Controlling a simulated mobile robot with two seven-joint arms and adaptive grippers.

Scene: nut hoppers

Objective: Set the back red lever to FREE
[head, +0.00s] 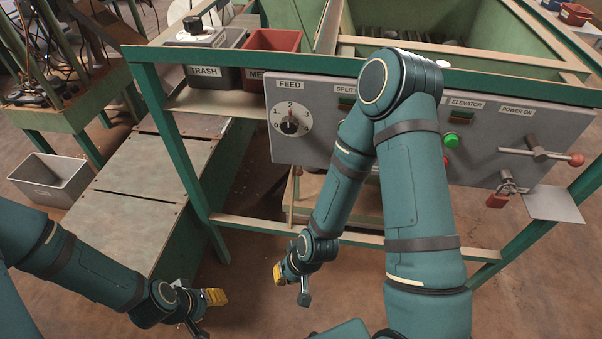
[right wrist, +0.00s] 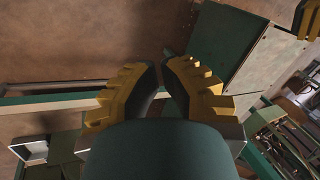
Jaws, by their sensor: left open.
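A lever with a red ball knob (head: 576,159) sticks out to the right from the grey control panel (head: 335,122). I cannot read any FREE mark near it, nor tell that it is the back red lever. My left gripper (head: 207,312) is open and empty, low at the left, well away from the panel. My right gripper (head: 291,285) appears open and empty below the panel's front rail. Its two yellow fingers show in the right wrist view (right wrist: 162,75) with a gap between them. My right arm covers the panel's middle.
A TRASH bin (head: 205,72) and a red bin (head: 272,62) stand behind. A green frame rail (head: 270,225) crosses in front. A grey box (head: 52,178) sits on the floor at left.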

